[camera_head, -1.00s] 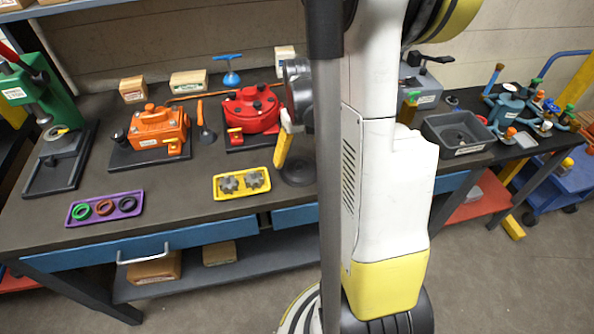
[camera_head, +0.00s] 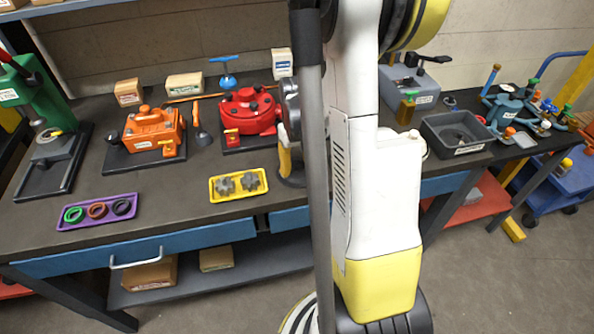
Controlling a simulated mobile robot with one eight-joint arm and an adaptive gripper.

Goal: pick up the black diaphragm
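A yellow tray (camera_head: 212,190) holds grey gear-like parts. A purple tray (camera_head: 66,220) holds green, brown and black rings. An orange pump (camera_head: 150,130), red housing (camera_head: 250,110) and green press (camera_head: 35,90) stand behind. A grey bin (camera_head: 457,150) is at right.

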